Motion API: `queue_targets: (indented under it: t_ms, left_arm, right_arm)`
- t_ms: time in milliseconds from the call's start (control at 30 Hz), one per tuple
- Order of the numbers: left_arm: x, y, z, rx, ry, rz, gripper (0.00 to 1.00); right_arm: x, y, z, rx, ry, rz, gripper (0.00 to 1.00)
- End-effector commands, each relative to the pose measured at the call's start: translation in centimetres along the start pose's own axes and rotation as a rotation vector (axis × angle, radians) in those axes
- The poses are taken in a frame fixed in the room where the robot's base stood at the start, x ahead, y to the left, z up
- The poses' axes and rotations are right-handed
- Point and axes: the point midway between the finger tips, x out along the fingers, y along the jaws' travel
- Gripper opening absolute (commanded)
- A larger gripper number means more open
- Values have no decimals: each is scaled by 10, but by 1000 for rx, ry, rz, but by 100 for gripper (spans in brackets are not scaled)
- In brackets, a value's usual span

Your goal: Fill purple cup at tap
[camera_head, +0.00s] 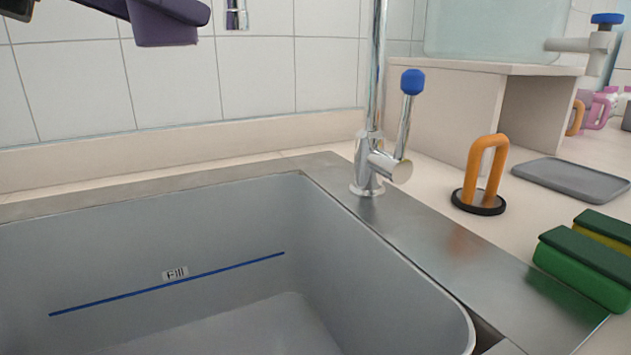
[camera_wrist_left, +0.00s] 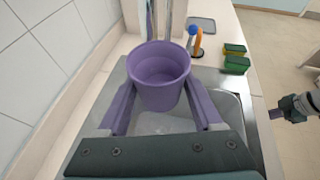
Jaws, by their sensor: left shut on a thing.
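The purple cup (camera_head: 163,34) is upright at the top left in the head view, above the sink and left of the tap's spout end (camera_head: 237,18). My left gripper (camera_wrist_left: 160,88) is shut on it, a purple finger on each side. In the left wrist view the cup's inside (camera_wrist_left: 160,67) looks empty. The chrome tap (camera_head: 373,100) stands on the sink's rim, its blue-tipped lever (camera_head: 411,84) pointing up. No water shows below the spout. Part of what seems my right gripper (camera_wrist_left: 296,106) is at the right edge of the left wrist view, its jaws unclear.
The grey sink (camera_head: 400,290) has a blue fill line (camera_head: 220,271) inside. Right of the tap are an orange handle on a black disc (camera_head: 488,170), a grey mat (camera_head: 572,180) and green-yellow sponges (camera_head: 583,265). A tank (camera_head: 490,30) stands on a shelf. Tiled wall (camera_head: 170,85) is behind.

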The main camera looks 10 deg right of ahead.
Motion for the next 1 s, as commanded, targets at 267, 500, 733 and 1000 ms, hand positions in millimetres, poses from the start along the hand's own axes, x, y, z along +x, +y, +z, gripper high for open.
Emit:
queue_targets:
  t_ms: [267, 500, 733, 1000]
  left_arm:
    - [-62, -49, 60, 28, 3, -72, 7]
    - [-132, -79, 87, 18, 7, -52, 7]
    - [-178, -94, 90, -7, 2, 4, 7]
    - [-208, -104, 90, -26, -4, 54, 7]
  right_arm:
    - [-82, 3, -26, 0, -1, 0, 0]
    - [-149, 5, -48, 0, 1, 0, 0]
    - [-187, 7, -60, 0, 1, 0, 0]
    - [-211, 8, -67, 0, 1, 0, 0]
